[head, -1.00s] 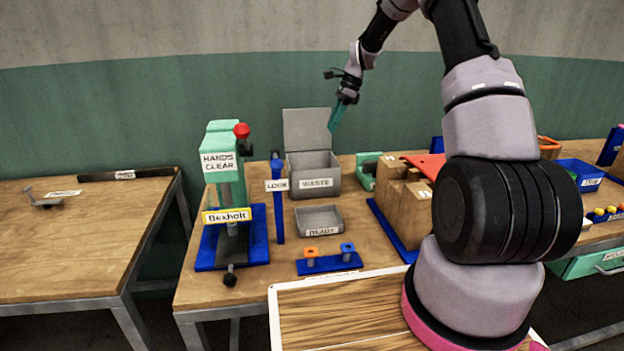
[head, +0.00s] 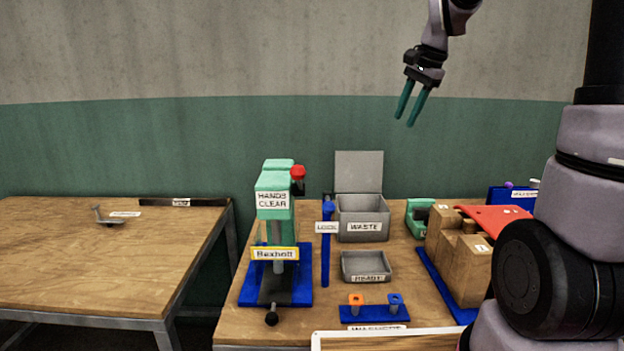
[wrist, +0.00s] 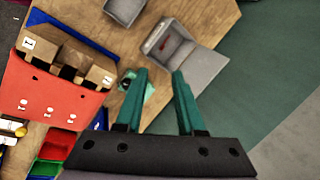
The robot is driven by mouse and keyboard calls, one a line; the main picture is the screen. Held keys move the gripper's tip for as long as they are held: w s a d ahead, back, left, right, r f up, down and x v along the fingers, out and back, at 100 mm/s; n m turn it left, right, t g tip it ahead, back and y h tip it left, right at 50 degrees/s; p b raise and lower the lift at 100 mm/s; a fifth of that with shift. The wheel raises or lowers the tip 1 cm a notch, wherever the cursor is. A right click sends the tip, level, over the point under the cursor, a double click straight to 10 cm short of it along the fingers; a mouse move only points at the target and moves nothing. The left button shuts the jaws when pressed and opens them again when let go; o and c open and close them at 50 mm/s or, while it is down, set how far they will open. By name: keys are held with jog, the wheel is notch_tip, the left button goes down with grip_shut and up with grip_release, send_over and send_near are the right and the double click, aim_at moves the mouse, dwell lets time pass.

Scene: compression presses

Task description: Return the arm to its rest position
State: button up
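My gripper (head: 412,105) hangs in the air above the back of the workbench, to the right of the waste bin's raised lid, in front of the green wall. Its two teal fingers point down and are spread apart. In the wrist view, my gripper (wrist: 160,78) shows the same two fingers with a clear gap and nothing between them. My arm rises along the right side of the head view, and part of it is cut off by the frame.
A green press (head: 276,215) labelled Bexholt stands at the bench's left. The open waste bin (head: 362,228), a ready tray (head: 367,278) and a wooden block fixture with a red top (head: 495,218) stand to its right. A second table (head: 100,260) is at far left.

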jog(key=s+r+n+t, duration=0.1)
jog(key=s+n+t, duration=0.1)
jog(key=s, duration=0.9)
jog(key=s+d+r+n+t, duration=0.1)
jog(key=s+n, duration=0.4)
jog(key=s, duration=0.6)
jog(key=shift+s+r+t, duration=0.35)
jog(key=shift+t, duration=0.15)
jog(key=shift+d, duration=0.1)
